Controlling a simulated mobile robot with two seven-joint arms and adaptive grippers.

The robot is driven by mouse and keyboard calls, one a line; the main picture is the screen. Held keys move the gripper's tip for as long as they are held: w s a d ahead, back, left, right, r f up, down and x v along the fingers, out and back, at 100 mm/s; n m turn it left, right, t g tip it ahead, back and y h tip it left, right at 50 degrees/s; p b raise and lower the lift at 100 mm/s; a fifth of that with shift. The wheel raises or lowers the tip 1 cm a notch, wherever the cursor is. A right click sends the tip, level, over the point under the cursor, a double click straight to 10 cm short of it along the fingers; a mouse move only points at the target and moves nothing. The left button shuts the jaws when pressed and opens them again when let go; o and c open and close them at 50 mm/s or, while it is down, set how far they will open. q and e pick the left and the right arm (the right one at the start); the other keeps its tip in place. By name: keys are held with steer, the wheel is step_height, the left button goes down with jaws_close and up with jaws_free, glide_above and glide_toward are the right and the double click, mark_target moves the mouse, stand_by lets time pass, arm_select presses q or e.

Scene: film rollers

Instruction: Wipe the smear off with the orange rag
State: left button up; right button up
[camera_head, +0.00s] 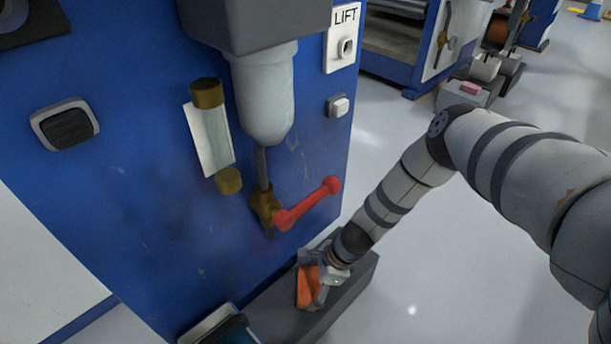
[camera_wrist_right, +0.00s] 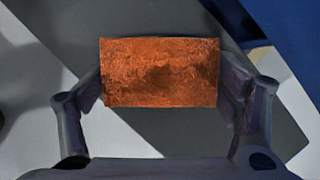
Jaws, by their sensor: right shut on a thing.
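The orange rag (camera_head: 309,287) is in my right gripper (camera_head: 320,288), low in front of the blue machine panel, over the grey ledge. In the right wrist view the rag (camera_wrist_right: 160,72) spans between the two fingers, with a darker patch at its middle. The gripper (camera_wrist_right: 165,88) is shut on it. Whether the rag touches the ledge I cannot tell. A faint dark, blurred smear (camera_head: 205,228) shows on the blue panel, left of the red-handled valve. My left gripper is not in view.
The red lever (camera_head: 308,203) sticks out from the panel under a pale cylinder (camera_head: 264,95). A sight glass (camera_head: 213,135) is beside it. The grey ledge (camera_head: 345,300) runs along the panel's foot. A blue-and-white object (camera_head: 222,328) stands at the bottom edge.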

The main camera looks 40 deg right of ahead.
mark_target(301, 295)
steer(key=shift+r, duration=0.15)
steer(key=shift+s+a, duration=0.2)
steer(key=shift+a, duration=1.75)
steer(key=shift+s+a+p, duration=0.1)
steer(key=shift+a+p, duration=0.4)
steer(key=shift+a, duration=1.4)
steer(key=shift+s+a, duration=0.2)
steer(key=shift+a, duration=1.7)
steer(key=shift+w+d, duration=0.2)
steer(key=shift+d, duration=1.7)
steer(key=shift+w+d+f, duration=0.1)
steer(key=shift+d, duration=0.8)
steer(key=shift+w+d+f, duration=0.1)
steer(key=shift+d, duration=0.75)
steer(key=shift+w+d+r+b, duration=0.1)
steer(key=shift+d+b, duration=0.3)
steer(key=shift+d, duration=1.7)
